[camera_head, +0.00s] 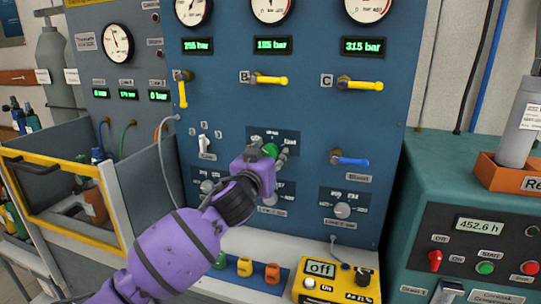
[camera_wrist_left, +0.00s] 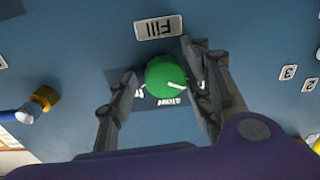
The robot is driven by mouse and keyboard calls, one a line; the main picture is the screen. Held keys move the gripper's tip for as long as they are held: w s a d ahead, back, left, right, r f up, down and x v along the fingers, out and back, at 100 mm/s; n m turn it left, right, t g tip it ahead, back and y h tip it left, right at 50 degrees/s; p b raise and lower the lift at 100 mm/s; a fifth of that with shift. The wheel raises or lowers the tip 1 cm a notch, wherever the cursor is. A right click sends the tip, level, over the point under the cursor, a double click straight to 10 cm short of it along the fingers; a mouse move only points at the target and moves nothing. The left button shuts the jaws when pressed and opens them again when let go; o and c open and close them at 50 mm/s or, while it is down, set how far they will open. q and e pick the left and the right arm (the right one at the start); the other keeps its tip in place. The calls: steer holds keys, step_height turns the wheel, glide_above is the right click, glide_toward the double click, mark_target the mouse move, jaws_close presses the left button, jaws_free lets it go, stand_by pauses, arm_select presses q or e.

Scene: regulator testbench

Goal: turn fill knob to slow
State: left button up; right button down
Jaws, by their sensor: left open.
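The green fill knob (camera_wrist_left: 165,74) is on the blue panel, beside the white label "Fill" (camera_wrist_left: 159,27), which appears upside down in the left wrist view. A white mark on the knob points toward the lower right in that view. The printing around the knob is partly hidden and I cannot read it. My left gripper (camera_wrist_left: 160,68) is open, with one finger on each side of the knob. I cannot tell whether the fingers touch it. In the head view, my purple left gripper (camera_head: 281,154) is at the panel and the green knob (camera_head: 270,149) shows partly behind it.
Yellow valve levers (camera_head: 270,80) and a blue lever (camera_head: 350,160) stick out from the panel. A yellow meter reading "off" (camera_head: 335,286) stands on the white ledge below. A green-blue machine (camera_head: 470,170) is at the right, and a yellow-framed guard (camera_head: 75,238) at the left.

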arm_select(q)
steer(key=c, duration=1.1)
arm_select(e)
steer(key=shift+w+a+r, duration=0.15)
steer(key=shift+w+r, duration=0.05)
steer(key=shift+w, duration=0.4)
steer(key=shift+r, duration=0.1)
